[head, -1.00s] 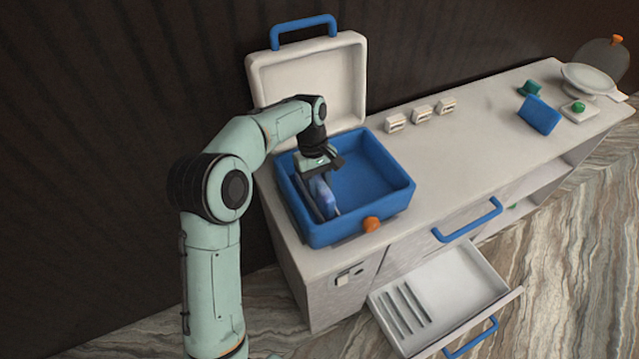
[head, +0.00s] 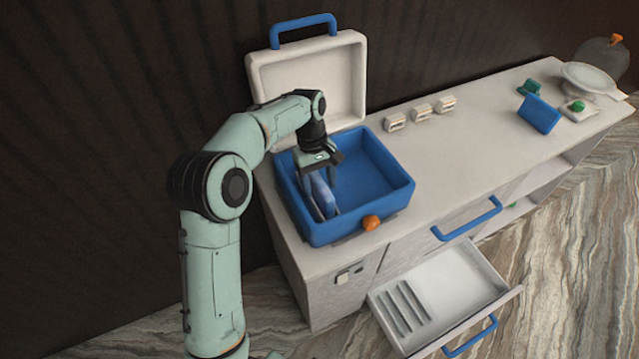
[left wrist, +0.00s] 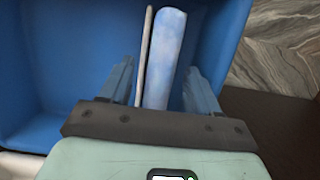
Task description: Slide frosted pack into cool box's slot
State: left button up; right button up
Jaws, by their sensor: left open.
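The cool box (head: 385,212) is a blue open tub on the counter, with its white lid raised behind it. The frosted pack (head: 323,196), pale blue and mottled, stands on edge in the left part of the box. It also shows in the left wrist view (left wrist: 166,55), beside a thin pale divider (left wrist: 145,55) with a narrow gap at its top. My left gripper (head: 324,172) points down over the pack. In the left wrist view its two fingers (left wrist: 160,85) are apart, one on each side of the pack and divider, with gaps visible. The pack's lower edge is hidden. My right gripper is out of view.
The raised lid (head: 310,80) stands behind my left arm. Three small white blocks (head: 421,114) stand right of the box. An open drawer (head: 460,275) juts out below. A blue stand (head: 539,114) and a bowl (head: 595,78) are at the far right. The counter's middle is clear.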

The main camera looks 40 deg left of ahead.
pick_arm(q)
jog(key=p+v, duration=0.3)
jog(key=v, duration=0.9)
jog(key=shift+r, duration=0.2)
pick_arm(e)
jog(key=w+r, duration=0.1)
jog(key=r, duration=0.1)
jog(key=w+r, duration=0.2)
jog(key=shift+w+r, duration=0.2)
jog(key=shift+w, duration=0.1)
pick_arm(q)
jog(key=shift+w, duration=0.1)
